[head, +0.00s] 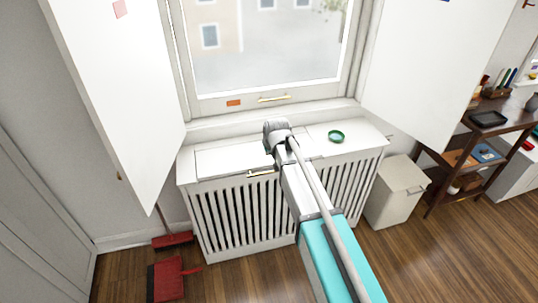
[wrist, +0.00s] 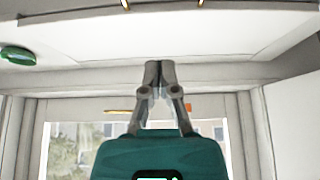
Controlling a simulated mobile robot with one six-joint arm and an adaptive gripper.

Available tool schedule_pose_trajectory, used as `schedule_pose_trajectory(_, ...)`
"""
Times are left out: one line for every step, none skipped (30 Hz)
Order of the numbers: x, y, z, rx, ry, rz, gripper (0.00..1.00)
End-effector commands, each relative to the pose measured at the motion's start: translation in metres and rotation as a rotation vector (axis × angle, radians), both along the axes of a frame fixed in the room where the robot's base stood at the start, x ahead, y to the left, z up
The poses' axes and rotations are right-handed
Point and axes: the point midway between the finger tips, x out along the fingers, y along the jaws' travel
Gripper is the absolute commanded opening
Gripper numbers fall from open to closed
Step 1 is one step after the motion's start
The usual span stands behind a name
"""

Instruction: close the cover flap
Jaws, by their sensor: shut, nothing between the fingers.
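The white cover flap (head: 225,160) is set in the left and middle part of the radiator cover's top, with a brass handle (head: 261,174) at its front edge. It looks flat or nearly so; I cannot tell whether a small gap remains. In the wrist view the flap (wrist: 225,38) fills the upper part, its handle cut by the top edge. My gripper (wrist: 158,68) is shut and empty, over the rear part of the flap; contact is unclear. In the head view my wrist hides the fingers and part of the flap.
A green round dish (head: 336,136) sits on the cover top, right of the flap. White shutters (head: 115,80) stand open on both sides of the window. A white bin (head: 398,190) and a shelf (head: 470,150) are at right. A red dustpan (head: 168,278) lies at left.

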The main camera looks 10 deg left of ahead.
Motion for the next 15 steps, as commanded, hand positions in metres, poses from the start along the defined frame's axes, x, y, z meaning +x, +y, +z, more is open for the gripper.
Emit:
schedule_pose_trajectory(0.003, 0.001, -0.007, 0.0, 0.0, 0.0, 0.0)
schedule_pose_trajectory(0.004, 0.002, -0.009, 0.0, 0.0, 0.0, 0.0)
schedule_pose_trajectory(0.005, 0.002, -0.012, 0.0, 0.0, 0.0, 0.0)
schedule_pose_trajectory(0.006, 0.003, -0.015, 0.0, 0.0, 0.0, 0.0)
schedule_pose_trajectory(0.008, 0.003, -0.017, 0.0, 0.0, 0.0, 0.0)
schedule_pose_trajectory(0.009, 0.004, -0.02, 0.0, 0.0, 0.0, 0.0)
schedule_pose_trajectory(0.01, 0.004, -0.023, 0.0, 0.0, 0.0, 0.0)
schedule_pose_trajectory(0.011, 0.005, -0.025, 0.0, 0.0, 0.0, 0.0)
schedule_pose_trajectory(0.013, 0.005, -0.028, 0.0, 0.0, 0.0, 0.0)
schedule_pose_trajectory(0.014, 0.006, -0.03, 0.0, 0.0, 0.0, 0.0)
schedule_pose_trajectory(0.015, 0.006, -0.033, 0.0, 0.0, 0.0, 0.0)
schedule_pose_trajectory(0.017, 0.007, -0.036, 0.0, 0.0, 0.0, 0.0)
schedule_pose_trajectory(0.018, 0.007, -0.038, 0.0, 0.0, 0.0, 0.0)
schedule_pose_trajectory(0.019, 0.008, -0.041, 0.0, 0.0, 0.0, 0.0)
schedule_pose_trajectory(0.021, 0.009, -0.044, 0.0, 0.0, 0.0, 0.0)
